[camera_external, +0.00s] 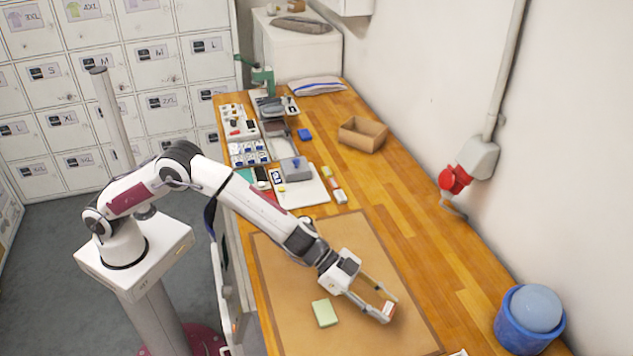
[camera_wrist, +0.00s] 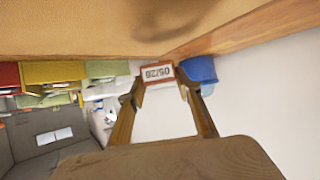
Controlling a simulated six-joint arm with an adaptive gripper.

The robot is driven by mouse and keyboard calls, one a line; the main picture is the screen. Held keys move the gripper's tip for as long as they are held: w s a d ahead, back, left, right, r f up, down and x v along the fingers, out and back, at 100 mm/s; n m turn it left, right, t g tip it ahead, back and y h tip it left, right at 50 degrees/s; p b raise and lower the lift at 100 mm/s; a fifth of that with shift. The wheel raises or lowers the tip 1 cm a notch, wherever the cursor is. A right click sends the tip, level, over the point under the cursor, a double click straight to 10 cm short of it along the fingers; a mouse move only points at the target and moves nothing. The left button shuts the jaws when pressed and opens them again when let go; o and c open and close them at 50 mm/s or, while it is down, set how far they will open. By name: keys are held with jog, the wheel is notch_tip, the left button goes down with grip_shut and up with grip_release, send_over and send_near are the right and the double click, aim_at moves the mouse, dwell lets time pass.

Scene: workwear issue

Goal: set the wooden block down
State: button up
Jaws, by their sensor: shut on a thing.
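My gripper (camera_external: 385,309) is low over the right part of the brown mat (camera_external: 285,270), with its long tan fingers closed on a small block (camera_external: 388,308). In the wrist view the block (camera_wrist: 158,74) sits between the fingertips (camera_wrist: 160,86). The face towards the camera is pale with a red border and dark digits. Its other sides are mostly hidden, so I cannot tell whether they are wood. I cannot tell whether the block touches the mat.
A pale green pad (camera_external: 325,313) lies on the mat left of my gripper. A blue tub (camera_external: 530,320) with a rounded light-blue top is at the right. A white board (camera_external: 302,190), several small items and an open cardboard box (camera_external: 362,134) are farther back. Mat space behind my gripper is bare.

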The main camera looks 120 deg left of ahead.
aim_at(379, 324)
jog(key=shift+f, duration=0.4)
jog(key=shift+f, duration=2.05)
jog(key=shift+f, duration=0.15)
jog(key=o, duration=1)
jog(key=shift+v, duration=6.05)
